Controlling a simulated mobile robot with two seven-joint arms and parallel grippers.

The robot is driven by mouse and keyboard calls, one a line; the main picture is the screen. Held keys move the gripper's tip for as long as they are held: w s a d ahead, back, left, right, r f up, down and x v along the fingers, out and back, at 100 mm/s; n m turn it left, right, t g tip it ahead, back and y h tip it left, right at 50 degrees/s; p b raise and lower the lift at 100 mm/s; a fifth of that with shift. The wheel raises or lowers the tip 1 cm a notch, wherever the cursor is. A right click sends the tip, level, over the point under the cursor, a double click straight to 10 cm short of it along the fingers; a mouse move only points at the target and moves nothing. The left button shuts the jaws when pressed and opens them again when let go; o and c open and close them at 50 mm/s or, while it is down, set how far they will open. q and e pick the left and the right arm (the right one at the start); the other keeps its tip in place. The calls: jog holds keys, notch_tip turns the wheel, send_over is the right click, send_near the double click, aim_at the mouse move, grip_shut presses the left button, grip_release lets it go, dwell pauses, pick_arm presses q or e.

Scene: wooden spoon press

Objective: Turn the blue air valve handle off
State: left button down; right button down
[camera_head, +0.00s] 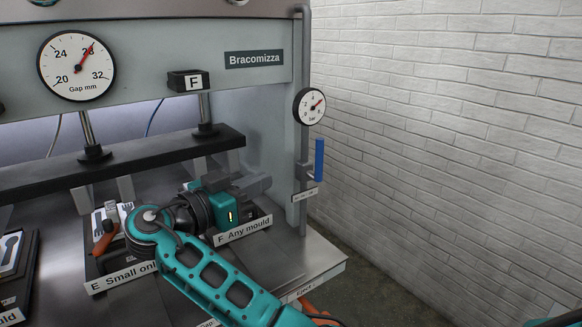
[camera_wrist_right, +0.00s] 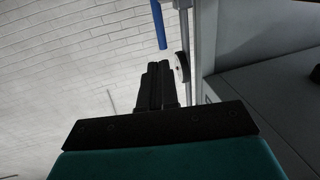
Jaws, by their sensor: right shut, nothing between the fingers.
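The blue air valve handle (camera_head: 319,159) stands upright beside the grey vertical pipe (camera_head: 304,80), at the right edge of the press. My right gripper (camera_head: 266,182) is to the left of the handle and apart from it, over the front of the press. In the right wrist view its dark fingers (camera_wrist_right: 155,84) are closed together with nothing between them. The blue handle (camera_wrist_right: 159,25) shows beyond the fingertips there, and its top end is cut off by the frame. My left gripper is not in view.
A round pressure gauge (camera_head: 309,106) sits on the pipe above the handle. A small label plate (camera_head: 305,195) is below the handle. The press bed holds labelled stations, including "F Any mould" (camera_head: 243,229). A white brick wall (camera_head: 450,130) is to the right, with free room before it.

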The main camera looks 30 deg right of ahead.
aim_at(317, 157)
jog(key=p+x, duration=0.2)
jog(key=x, duration=1.1)
jog(key=shift+d+p, duration=0.1)
jog(key=shift+p, duration=0.25)
jog(key=shift+d, duration=0.25)
jog(key=shift+w, duration=0.1)
